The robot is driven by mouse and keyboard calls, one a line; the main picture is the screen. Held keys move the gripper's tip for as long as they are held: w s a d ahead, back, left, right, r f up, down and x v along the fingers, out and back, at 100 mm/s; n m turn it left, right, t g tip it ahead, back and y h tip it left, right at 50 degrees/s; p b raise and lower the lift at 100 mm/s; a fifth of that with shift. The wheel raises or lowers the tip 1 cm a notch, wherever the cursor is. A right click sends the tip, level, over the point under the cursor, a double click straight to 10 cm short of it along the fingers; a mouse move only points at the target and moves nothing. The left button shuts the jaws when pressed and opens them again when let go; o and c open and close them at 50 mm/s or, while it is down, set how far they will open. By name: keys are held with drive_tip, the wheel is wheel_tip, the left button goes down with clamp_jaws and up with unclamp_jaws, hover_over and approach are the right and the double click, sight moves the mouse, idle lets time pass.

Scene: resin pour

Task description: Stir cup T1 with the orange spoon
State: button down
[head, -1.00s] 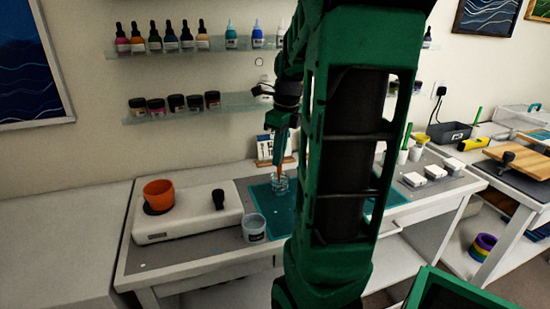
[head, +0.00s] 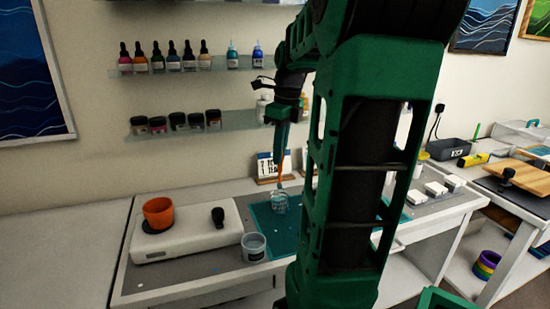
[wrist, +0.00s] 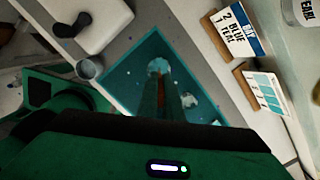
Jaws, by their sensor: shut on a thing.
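My gripper (head: 281,146) is shut on the orange spoon (head: 281,169), which hangs nearly upright below the fingers. A clear cup (head: 279,204) stands on the teal mat (head: 262,222) directly under the spoon. The spoon's lower end is at about the cup's rim; I cannot tell whether it is inside. In the wrist view my gripper (wrist: 168,105) points down at the mat, with a strip of the orange spoon (wrist: 164,84) between the fingers and a clear cup (wrist: 157,66) beyond their tips. No T1 label is legible.
A grey-white cup (head: 254,247) stands left of the mat. An orange pot (head: 158,212) sits on the white hotplate-like device (head: 185,232) farther left. Small label cards (head: 272,166) stand behind the mat. Bottle shelves (head: 190,62) hang above. My arm hides much of the bench's middle.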

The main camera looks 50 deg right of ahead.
idle(0.4)
drive_tip(key=shift+r, duration=2.5)
